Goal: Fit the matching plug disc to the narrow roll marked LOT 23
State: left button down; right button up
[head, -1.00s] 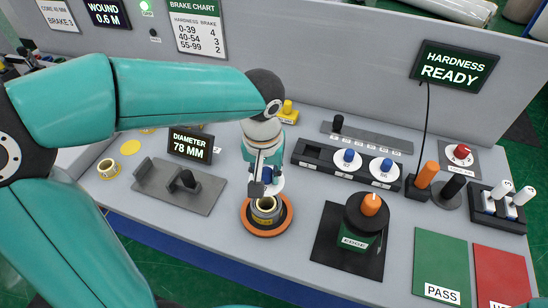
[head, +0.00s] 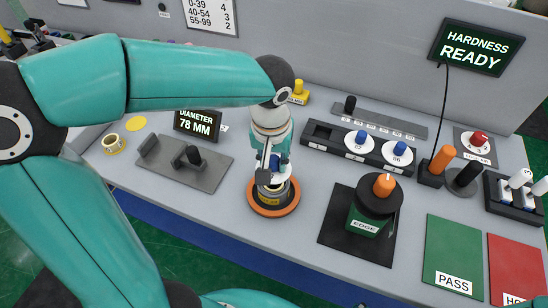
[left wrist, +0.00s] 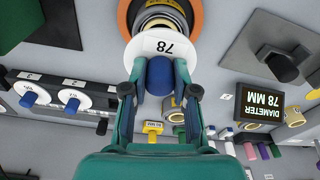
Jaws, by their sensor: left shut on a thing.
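My left gripper (head: 268,175) is shut on the blue knob (left wrist: 160,76) of a white plug disc (left wrist: 168,46) marked 78. The disc is at the top of a narrow roll (head: 272,190) with a yellow label, too small to read in the head view. In the left wrist view, the roll (left wrist: 160,22) is just beyond the disc; I cannot tell whether the disc is seated in it. The roll stands upright on an orange round base (head: 263,208). My right gripper is not in view.
A black rack (head: 325,141) behind on the right holds two more blue-knobbed discs. A dark cylinder with an orange knob (head: 384,184), marked EDGE, stands right of the roll. A grey cradle (head: 160,165) is on the left, below a display (head: 197,124) reading DIAMETER 78 MM. Green PASS (head: 452,255) and red mats (head: 515,265) lie front right.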

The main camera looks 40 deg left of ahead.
aim_at(274, 174)
pick_arm(q)
jog(key=shift+f+b, duration=0.65)
jog(key=shift+f, duration=0.4)
dwell(1.1)
jog(key=shift+f+b, duration=1.45)
jog(key=shift+b, duration=0.05)
jog(key=c, duration=0.8)
grip_release()
jog(key=shift+r, duration=0.1)
jog(key=r, duration=0.7)
jog(key=s+r, duration=0.1)
jog(key=r, duration=0.3)
jog(key=shift+s+d, duration=0.1)
jog(key=shift+d, duration=0.2)
jog(key=shift+r, duration=0.4)
